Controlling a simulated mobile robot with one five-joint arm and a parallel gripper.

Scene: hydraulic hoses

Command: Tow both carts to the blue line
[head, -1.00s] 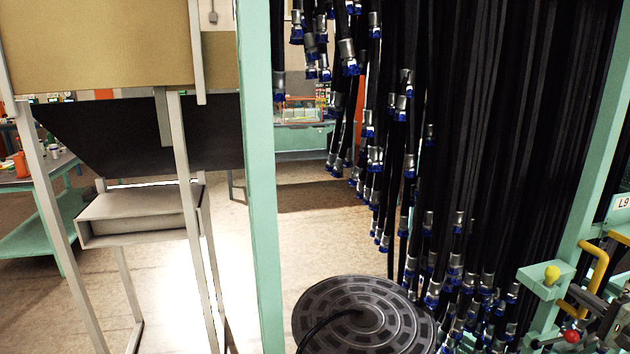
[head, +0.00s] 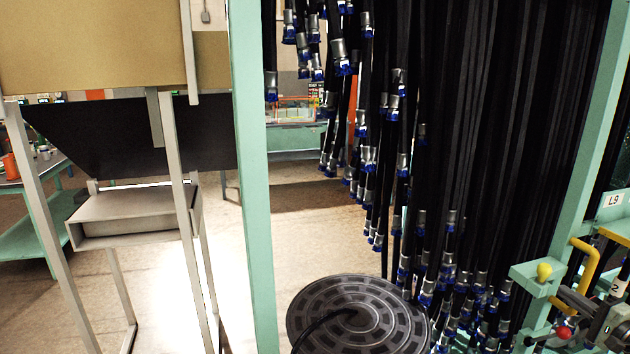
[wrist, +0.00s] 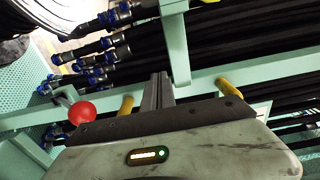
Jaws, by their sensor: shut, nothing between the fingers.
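A mint-green frame hung with many black hoses (head: 490,150) fills the right of the head view; I cannot tell if it is one of the carts. It bears a label L9 (head: 613,200) and a yellow bent handle (head: 587,268). In the wrist view, my gripper (wrist: 158,92) is shut and empty, its fingers pointing at the mint-green rail (wrist: 200,82). A yellow handle (wrist: 229,87) shows on both sides of the fingers; contact cannot be told. A red ball knob (wrist: 82,112) is left of them. No blue line is in view.
A black round slotted disc (head: 355,315) is low in front of the hoses. A metal-legged stand with a tan panel (head: 90,45) and a grey box shelf (head: 130,215) is at left. A green bench (head: 295,138) is at the back. Bare floor (head: 300,230) lies between.

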